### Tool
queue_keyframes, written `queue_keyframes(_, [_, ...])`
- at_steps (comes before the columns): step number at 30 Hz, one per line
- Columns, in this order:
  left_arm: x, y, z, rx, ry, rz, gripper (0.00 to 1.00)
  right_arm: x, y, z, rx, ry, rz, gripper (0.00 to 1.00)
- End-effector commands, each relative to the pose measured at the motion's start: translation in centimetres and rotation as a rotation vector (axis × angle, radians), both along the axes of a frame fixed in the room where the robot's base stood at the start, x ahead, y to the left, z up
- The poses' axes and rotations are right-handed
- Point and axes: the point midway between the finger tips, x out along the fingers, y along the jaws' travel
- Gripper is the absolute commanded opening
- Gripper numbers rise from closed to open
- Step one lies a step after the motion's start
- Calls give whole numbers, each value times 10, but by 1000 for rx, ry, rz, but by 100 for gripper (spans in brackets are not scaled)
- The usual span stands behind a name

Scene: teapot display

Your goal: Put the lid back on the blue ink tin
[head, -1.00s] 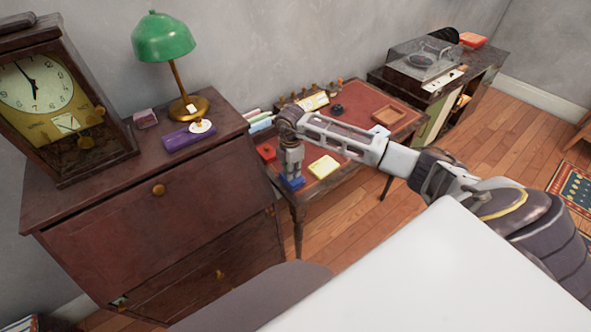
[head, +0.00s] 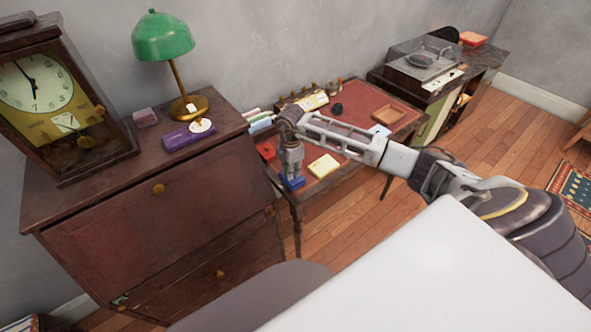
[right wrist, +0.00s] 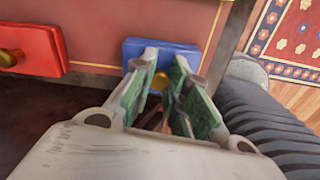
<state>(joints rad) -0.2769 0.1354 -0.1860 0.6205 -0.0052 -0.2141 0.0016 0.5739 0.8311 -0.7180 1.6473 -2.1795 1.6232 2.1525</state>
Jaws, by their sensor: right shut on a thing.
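My right gripper (head: 291,173) points down over the near left edge of the red-topped desk. In the right wrist view its green-padded fingers (right wrist: 166,85) are shut on the brass-coloured knob (right wrist: 160,80) of a blue lid (right wrist: 133,51). In the head view the blue piece (head: 293,185) is right under the gripper, at the desk's edge. I cannot tell the lid from the tin there, nor whether the lid rests on it, because the gripper covers much of it. My left gripper is not in view.
A red tin (head: 266,152) with a knob stands just behind on the desk (head: 350,97). A yellow card (head: 324,166) lies to the right. A dark cabinet (head: 140,215) with a clock and green lamp stands close on the left.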

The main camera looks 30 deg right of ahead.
Motion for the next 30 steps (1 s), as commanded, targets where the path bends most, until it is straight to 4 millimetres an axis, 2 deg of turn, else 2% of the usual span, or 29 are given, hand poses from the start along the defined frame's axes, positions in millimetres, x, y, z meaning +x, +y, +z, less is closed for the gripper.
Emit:
queue_keyframes(7, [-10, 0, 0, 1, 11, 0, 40, 0, 0, 0, 0, 0, 0, 0])
queue_keyframes(14, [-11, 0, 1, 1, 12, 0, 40, 0, 0, 0, 0, 0, 0, 0])
queue_keyframes(26, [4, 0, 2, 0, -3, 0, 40, 0, 0, 0, 0, 0, 0, 0])
queue_keyframes(27, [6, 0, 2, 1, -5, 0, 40, 0, 0, 0, 0, 0, 0, 18])
queue_keyframes(30, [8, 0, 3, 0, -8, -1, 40, 0, 0, 0, 0, 0, 0, 31])
